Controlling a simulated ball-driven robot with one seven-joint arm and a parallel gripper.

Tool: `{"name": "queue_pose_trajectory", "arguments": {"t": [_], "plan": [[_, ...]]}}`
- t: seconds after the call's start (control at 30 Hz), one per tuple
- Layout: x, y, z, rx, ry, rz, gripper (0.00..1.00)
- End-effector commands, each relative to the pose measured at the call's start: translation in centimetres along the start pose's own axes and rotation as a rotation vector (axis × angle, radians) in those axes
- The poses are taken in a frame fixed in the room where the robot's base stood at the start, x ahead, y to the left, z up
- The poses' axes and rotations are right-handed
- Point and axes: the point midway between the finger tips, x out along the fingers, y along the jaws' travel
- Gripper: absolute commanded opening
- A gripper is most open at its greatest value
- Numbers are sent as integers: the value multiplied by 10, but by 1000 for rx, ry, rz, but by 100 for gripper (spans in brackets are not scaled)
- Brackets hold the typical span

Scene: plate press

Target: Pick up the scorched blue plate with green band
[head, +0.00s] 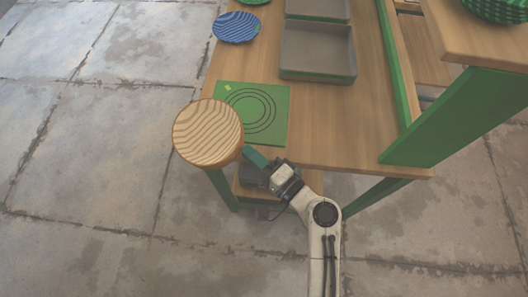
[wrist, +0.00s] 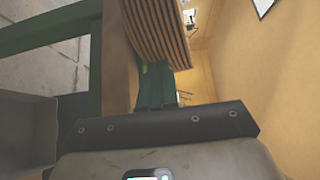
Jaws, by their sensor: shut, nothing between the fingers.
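A blue plate (head: 237,27) with darker wavy lines lies near the table's far left edge in the head view. A small green patch shows at its right rim; I cannot make out a full green band or scorch marks. My gripper (head: 256,159) is at the table's near left corner, well short of the blue plate. Its green fingers are shut, and they also show in the wrist view (wrist: 155,88). A round, wavy-striped wooden disc (head: 208,132) is right by the fingertips and also fills the top of the wrist view (wrist: 158,32). I cannot tell whether they touch.
A green square mat (head: 279,115) with dark rings lies on the wooden table (head: 335,130). Grey trays (head: 318,50) stand behind it. Part of a green plate (head: 253,1) shows at the top edge. A raised wooden shelf with green supports (head: 455,115) stands at right.

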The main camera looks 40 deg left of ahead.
Motion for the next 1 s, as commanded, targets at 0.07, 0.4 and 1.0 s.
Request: {"name": "queue_pose_trajectory", "arguments": {"t": [0.07,0.4,1.0], "plan": [[1,0,1,0,0,0,0],[3,1,3,0,0,0,0],[21,0,20,0,1,0,0]]}}
